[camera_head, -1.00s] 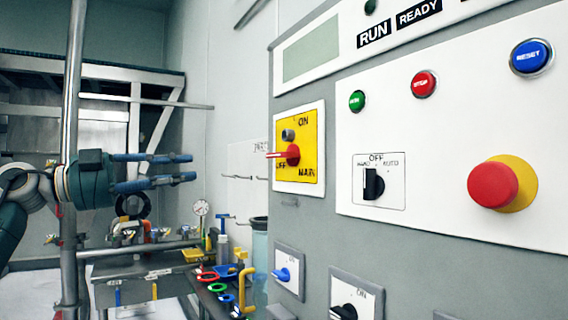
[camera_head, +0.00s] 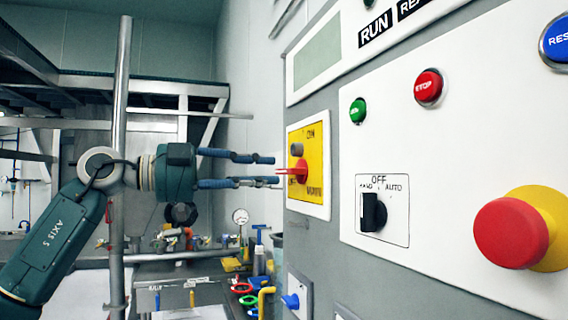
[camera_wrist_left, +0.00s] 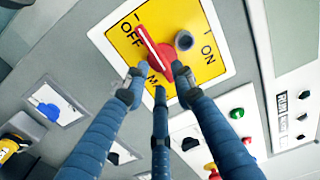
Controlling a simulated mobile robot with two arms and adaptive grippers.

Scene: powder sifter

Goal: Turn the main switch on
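The main switch is a red handle (camera_head: 294,171) on a yellow plate (camera_head: 321,152) marked ON and OFF. In the left wrist view the handle (camera_wrist_left: 150,48) has a white line, and its upper end lies beside the word OFF. My left gripper (camera_head: 275,170) comes in from the left, its fingertips just short of or at the handle. In the left wrist view the blue fingers of this gripper (camera_wrist_left: 158,82) are spread apart around the handle's lower end. Contact cannot be told. My right gripper is not in view.
A red emergency button (camera_head: 510,232) on a yellow base, a black selector knob (camera_head: 373,211), a green button (camera_head: 358,110) and a red stop button (camera_head: 428,87) sit on the white panel to the right. A bench with coloured tools (camera_head: 243,290) stands below.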

